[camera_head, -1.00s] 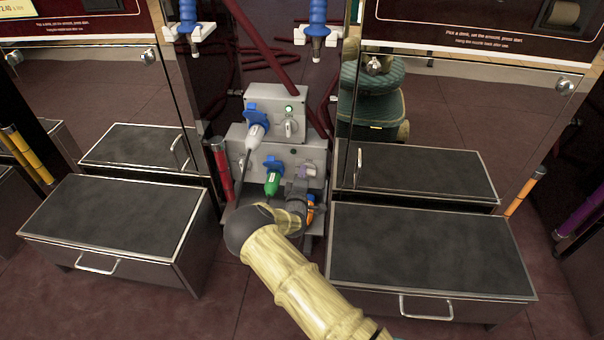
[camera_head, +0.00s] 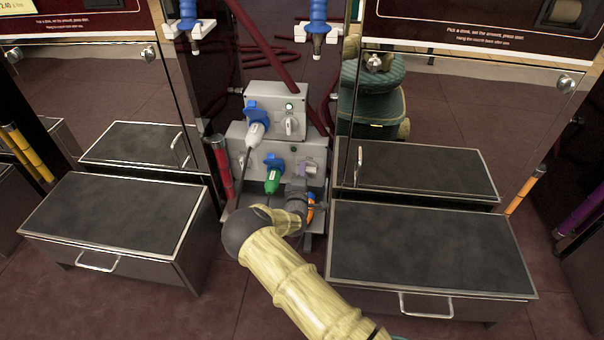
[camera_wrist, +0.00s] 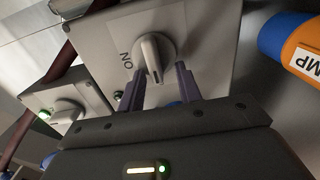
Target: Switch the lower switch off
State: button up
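The lower switch is a grey-white knob (camera_wrist: 152,55) on a pale grey box (camera_wrist: 205,40), close up in the wrist view. An upside-down ON label is beside it, with a small greenish lamp (camera_wrist: 118,97) near. My gripper (camera_wrist: 160,70) is open, its two purple fingers on either side of the knob's near end. I cannot tell whether they touch it. In the head view the lower box (camera_head: 236,150) carries a green plug (camera_head: 272,181) in a blue socket; my gripper (camera_head: 305,172) largely hides its switch.
The upper box (camera_head: 262,97) has its own knob (camera_head: 291,126), a lit green lamp (camera_head: 290,107) and a white plug (camera_head: 255,133). An orange-and-blue connector (camera_wrist: 295,50) is right in the wrist view. Dark-topped step boxes (camera_head: 110,215) (camera_head: 430,250) flank my arm.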

jog(key=shift+r, duration=0.1)
jog(key=s+p, duration=0.7)
jog(key=s, duration=1)
jog(key=shift+s+a+p, duration=0.2)
jog(key=shift+a+p, duration=0.1)
